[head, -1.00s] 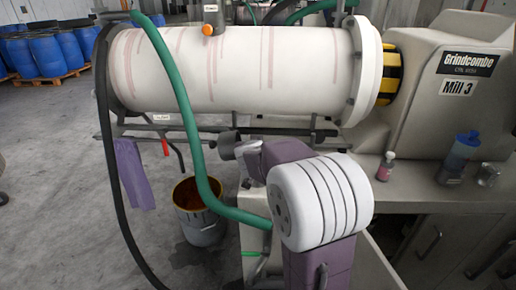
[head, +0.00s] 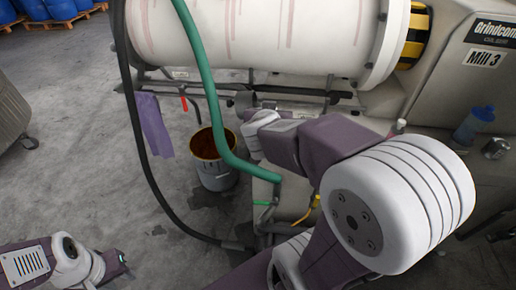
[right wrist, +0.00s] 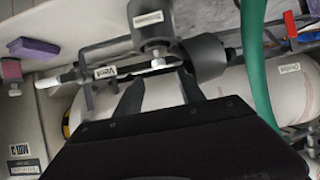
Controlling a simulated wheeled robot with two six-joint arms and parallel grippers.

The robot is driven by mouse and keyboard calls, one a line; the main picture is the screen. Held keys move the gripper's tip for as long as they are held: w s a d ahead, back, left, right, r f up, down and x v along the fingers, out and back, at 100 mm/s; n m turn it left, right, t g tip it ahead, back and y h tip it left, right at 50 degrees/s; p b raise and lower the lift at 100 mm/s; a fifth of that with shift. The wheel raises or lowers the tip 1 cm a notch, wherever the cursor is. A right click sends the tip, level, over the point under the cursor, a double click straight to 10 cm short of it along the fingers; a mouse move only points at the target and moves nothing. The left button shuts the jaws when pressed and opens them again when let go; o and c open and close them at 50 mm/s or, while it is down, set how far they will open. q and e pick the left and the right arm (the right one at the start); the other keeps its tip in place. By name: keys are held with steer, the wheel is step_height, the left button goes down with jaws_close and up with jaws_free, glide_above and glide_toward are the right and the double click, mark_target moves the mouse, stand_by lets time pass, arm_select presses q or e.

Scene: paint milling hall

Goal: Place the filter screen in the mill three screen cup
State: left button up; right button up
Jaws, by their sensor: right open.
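Mill 3 (head: 484,58) carries a pale cylinder (head: 250,30) across the top of the head view. In the right wrist view a dark cup (right wrist: 152,20) with a label that seems to read "Screen" hangs on a bracket, and a second dark round part (right wrist: 206,58) is beside it. My right gripper (right wrist: 160,88) is open, its two dark fingers spread just below these parts, with nothing clearly held between them. I cannot make out the filter screen for certain in any view. My left gripper (head: 122,260) is low at the left, partly shown; its jaws are too small to read.
A green hose (head: 205,90) and a black hose (head: 135,120) hang in front of the mill. A bucket (head: 213,170) stands on the floor below. A purple rag (head: 153,125) hangs from the rail. A blue bottle (head: 472,124) stands at right.

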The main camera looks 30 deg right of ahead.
steer(key=w+a+f+n+y, duration=0.2)
steer(key=a+f+n+y, duration=0.45)
steer(key=a, duration=0.65)
steer(key=s+a+f+n+g+y, duration=0.1)
steer(key=s+a+f+g, duration=0.2)
steer(key=s+f+g, duration=0.5)
steer(key=s+f, duration=0.5)
steer(key=s, duration=0.1)
steer(key=shift+s+a, duration=0.2)
steer(key=shift+a, duration=0.1)
